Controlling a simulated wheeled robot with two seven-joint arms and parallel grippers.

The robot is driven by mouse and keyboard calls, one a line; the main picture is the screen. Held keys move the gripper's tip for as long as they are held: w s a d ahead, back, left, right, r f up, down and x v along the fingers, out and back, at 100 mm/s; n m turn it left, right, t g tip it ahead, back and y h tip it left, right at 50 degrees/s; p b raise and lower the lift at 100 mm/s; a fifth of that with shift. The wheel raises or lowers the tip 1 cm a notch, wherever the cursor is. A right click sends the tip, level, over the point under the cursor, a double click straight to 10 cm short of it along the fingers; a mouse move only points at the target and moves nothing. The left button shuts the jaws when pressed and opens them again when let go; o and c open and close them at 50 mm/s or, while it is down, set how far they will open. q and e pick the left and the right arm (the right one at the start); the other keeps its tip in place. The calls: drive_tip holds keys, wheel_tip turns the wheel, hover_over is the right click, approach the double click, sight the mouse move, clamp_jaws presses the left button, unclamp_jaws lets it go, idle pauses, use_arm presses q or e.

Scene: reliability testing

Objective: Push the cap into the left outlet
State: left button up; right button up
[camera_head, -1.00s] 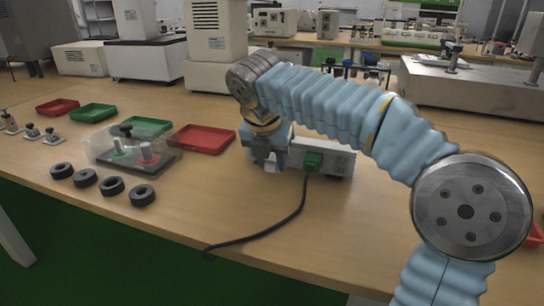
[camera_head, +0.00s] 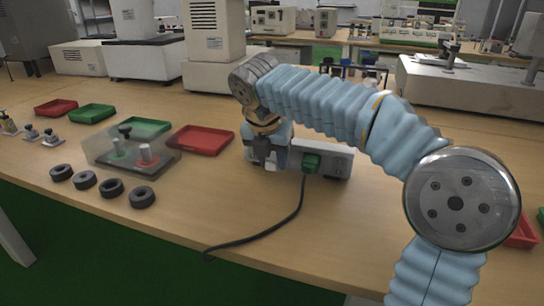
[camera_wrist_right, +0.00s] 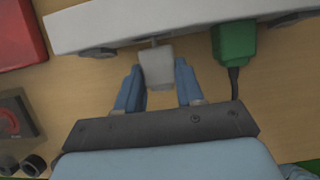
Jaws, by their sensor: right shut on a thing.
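The light grey cap (camera_wrist_right: 157,66) is between the two blue fingers of my right gripper (camera_wrist_right: 158,86), which is shut on it. The cap's far end, with a thin pin, is right at the front face of the white outlet strip (camera_wrist_right: 200,22); I cannot tell whether it is seated. In the head view my right gripper (camera_head: 268,160) is at the left end of the strip (camera_head: 335,163), and my wrist hides that end. A green plug (camera_head: 311,163) with a black cable sits in the strip, right of the cap. My left gripper is not in view.
Red (camera_head: 201,139) and green (camera_head: 145,127) trays, a clear-covered box (camera_head: 110,150) and several black rings (camera_head: 142,197) lie to the left. The black cable (camera_head: 270,233) loops toward the front table edge. The table front right of the cable is clear.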

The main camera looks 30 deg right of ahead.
drive_tip(key=shift+p, duration=0.7)
idle(0.8)
drive_tip(key=shift+w+d+p, duration=0.35)
drive_tip(key=shift+d+p, duration=0.05)
drive_tip(key=shift+p, duration=0.1)
idle(0.3)
drive_tip(key=shift+p, duration=0.65)
idle(0.9)
drive_tip(key=shift+w+d+p, duration=0.3)
drive_tip(key=shift+d+p, duration=0.05)
idle(0.4)
drive_tip(key=o, duration=1.2)
